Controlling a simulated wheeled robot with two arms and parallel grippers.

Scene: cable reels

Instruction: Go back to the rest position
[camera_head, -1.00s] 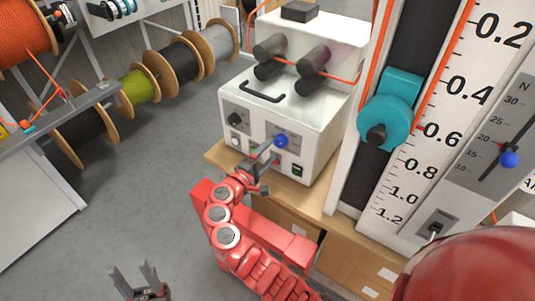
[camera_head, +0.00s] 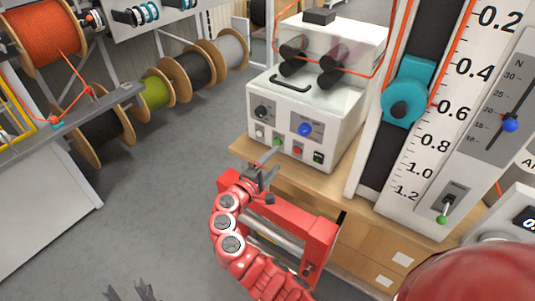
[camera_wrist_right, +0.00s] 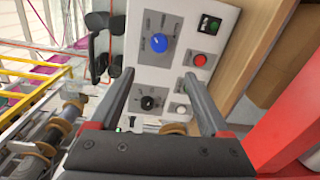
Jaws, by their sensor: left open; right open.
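My right gripper (camera_head: 264,166) is open and empty in front of the white machine (camera_head: 335,100), just below its control panel. In the right wrist view, the two dark fingers (camera_wrist_right: 160,95) stand wide apart with nothing between them. The panel shows behind them, with a blue knob (camera_wrist_right: 159,43) and a black knob (camera_wrist_right: 148,102). In the head view a fingertip overlaps the panel's lower edge; whether it touches cannot be told. My left gripper (camera_head: 132,290) is at the bottom edge, open and empty above the floor, partly cut off.
The machine stands on a wooden bench (camera_head: 240,150). A tall scale panel (camera_head: 440,130) with a teal roller block (camera_head: 408,90) is at right. Cable reels (camera_head: 190,65) and a metal rack (camera_head: 60,130) line the left. The grey floor (camera_head: 150,190) in the middle is clear.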

